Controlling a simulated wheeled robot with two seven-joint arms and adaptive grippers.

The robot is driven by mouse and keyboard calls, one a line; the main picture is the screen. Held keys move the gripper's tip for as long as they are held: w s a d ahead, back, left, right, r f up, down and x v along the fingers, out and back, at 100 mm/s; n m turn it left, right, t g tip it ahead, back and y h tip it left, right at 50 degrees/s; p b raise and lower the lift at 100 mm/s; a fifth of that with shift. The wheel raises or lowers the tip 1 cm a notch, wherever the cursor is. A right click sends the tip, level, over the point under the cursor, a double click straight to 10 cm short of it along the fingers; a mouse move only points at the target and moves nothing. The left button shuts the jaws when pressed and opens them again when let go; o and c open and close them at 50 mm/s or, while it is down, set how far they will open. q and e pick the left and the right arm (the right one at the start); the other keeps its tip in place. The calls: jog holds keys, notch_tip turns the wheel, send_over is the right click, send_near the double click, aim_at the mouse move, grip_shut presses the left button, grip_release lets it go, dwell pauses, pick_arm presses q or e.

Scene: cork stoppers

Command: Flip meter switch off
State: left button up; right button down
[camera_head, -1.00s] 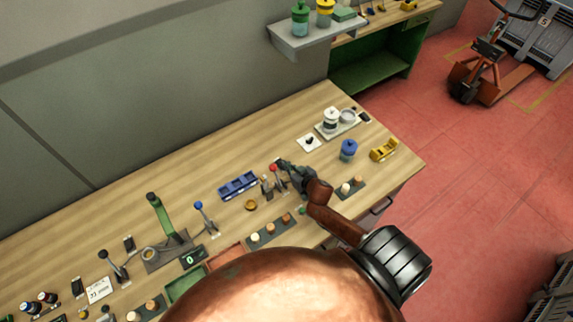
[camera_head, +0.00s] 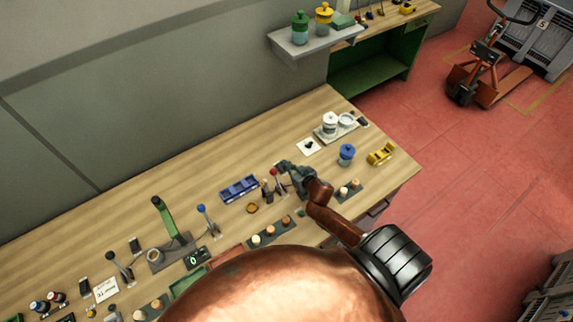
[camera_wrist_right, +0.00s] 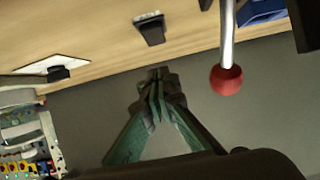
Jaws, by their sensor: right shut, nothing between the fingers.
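My right gripper (camera_head: 285,166) is over the back of the bench, beside the red-knobbed lever (camera_head: 273,171). In the right wrist view its fingers (camera_wrist_right: 158,78) are together with nothing between them. A small black switch (camera_wrist_right: 150,29) on the wood shows beyond the fingertips there, apart from them; the head view does not show it clearly. The red ball (camera_wrist_right: 226,80) of the lever hangs to the right of the fingers. A small display reading 0 (camera_head: 196,258) stands at the front left of the bench. I cannot tell which switch belongs to it. My left gripper is not in view.
A white plate with a black knob (camera_head: 307,147), a blue jar (camera_head: 347,154) and a yellow item (camera_head: 381,153) stand right of the gripper. A blue tray (camera_head: 239,188) and a blue-knobbed lever (camera_head: 203,212) are to the left. Bare wood lies along the wall.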

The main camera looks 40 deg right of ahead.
notch_tip(320, 180, up, 2)
jog(key=shift+s+p, duration=0.1)
jog(key=shift+p, duration=0.5)
jog(key=shift+s+f+b, duration=0.25)
jog(key=shift+s+b, duration=0.05)
jog(key=shift+s, duration=0.3)
jog(key=shift+s+f+b, duration=0.25)
jog(key=shift+s+b, duration=0.05)
jog(key=shift+s, duration=0.25)
jog(key=s, duration=0.2)
jog(key=s+b, duration=0.1)
jog(key=s, duration=0.3)
jog(key=shift+s+a+r, duration=0.2)
jog(key=shift+r, duration=0.05)
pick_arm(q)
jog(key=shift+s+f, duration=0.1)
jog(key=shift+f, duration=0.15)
pick_arm(e)
jog(key=shift+s+a+r, duration=0.1)
jog(key=shift+s+r, duration=0.05)
jog(key=shift+s, duration=0.55)
